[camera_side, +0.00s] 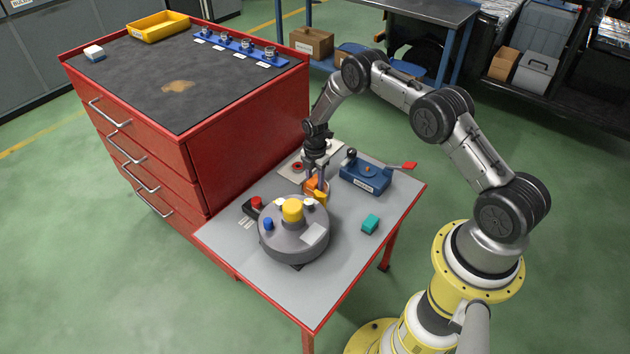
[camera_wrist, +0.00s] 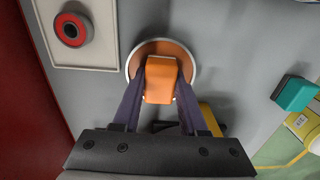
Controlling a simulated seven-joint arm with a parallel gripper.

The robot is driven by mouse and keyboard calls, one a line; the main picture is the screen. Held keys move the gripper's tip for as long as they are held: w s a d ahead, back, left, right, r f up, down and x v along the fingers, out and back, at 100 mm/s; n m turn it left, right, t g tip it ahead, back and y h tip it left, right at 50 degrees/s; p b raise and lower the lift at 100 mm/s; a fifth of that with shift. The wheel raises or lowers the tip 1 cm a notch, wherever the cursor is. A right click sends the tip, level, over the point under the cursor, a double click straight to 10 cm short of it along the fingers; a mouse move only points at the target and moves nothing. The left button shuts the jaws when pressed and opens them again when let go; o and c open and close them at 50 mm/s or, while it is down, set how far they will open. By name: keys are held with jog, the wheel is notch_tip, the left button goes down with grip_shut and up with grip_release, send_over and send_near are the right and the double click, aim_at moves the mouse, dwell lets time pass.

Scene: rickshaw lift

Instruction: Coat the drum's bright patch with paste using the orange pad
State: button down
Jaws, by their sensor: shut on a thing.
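My gripper (camera_wrist: 158,95) is shut on the orange pad (camera_wrist: 160,78). The pad is over a round dish (camera_wrist: 191,62) with an orange-brown inside; I cannot tell whether it touches the contents. In the side view my gripper (camera_side: 317,182) points down at the table behind the drum. The grey drum (camera_side: 285,244) stands at the table's middle, with a yellow knob on top and small coloured caps around it. Its bright patch (camera_side: 314,234) is a pale square on the right front of its top. The drum's patch does not show in the wrist view.
A blue box (camera_side: 366,180) with a red-ended lever and a teal block (camera_side: 370,224) stand right of my gripper. A pale plate with a red ring (camera_wrist: 72,30) lies left of the dish. A red drawer cabinet (camera_side: 185,105) borders the table. The front of the table is clear.

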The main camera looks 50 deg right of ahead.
aim_at(315, 180)
jog(key=shift+s, duration=0.1)
jog(key=shift+r, duration=3.45)
jog(key=shift+a, duration=0.1)
